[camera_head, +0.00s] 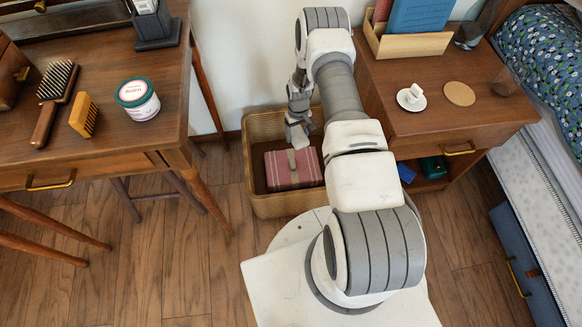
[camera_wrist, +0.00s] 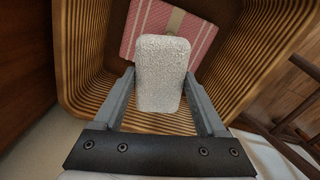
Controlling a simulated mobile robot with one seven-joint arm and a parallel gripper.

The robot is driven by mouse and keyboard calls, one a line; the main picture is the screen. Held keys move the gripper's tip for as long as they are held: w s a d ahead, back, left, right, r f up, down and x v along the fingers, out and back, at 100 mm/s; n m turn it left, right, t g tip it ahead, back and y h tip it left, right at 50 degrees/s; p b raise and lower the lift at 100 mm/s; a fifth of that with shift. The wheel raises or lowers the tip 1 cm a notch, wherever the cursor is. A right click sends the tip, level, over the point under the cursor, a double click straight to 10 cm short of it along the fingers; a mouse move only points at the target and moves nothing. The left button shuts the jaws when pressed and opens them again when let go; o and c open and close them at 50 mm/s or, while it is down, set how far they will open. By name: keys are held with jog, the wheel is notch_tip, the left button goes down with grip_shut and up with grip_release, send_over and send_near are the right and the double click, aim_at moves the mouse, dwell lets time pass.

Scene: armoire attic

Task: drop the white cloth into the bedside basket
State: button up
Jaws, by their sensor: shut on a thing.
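The white cloth (camera_wrist: 162,75) shows in the wrist view as a pale, speckled, rounded block between the two fingers. My gripper (camera_wrist: 160,88) is shut on it and holds it over the basket. The woven tan bedside basket (camera_head: 287,206) stands on the floor between the two wooden pieces of furniture; its ribbed wall also fills much of the wrist view (camera_wrist: 85,50). In the head view my gripper (camera_head: 299,133) is at the basket's back part. I cannot make out the cloth clearly there.
A red-striped box (camera_head: 308,172) with a tan band lies inside the basket. A desk (camera_head: 110,135) with brushes and a jar is at left. The nightstand (camera_head: 430,122) at right bears a small white cup and saucer, a coaster and a book holder. The bed is far right.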

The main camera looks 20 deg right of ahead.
jog(key=o, duration=1.1)
jog(key=shift+o, duration=0.2)
notch_tip(320, 180, up, 18)
jog(key=p, duration=0.6)
jog(key=shift+f, duration=0.25)
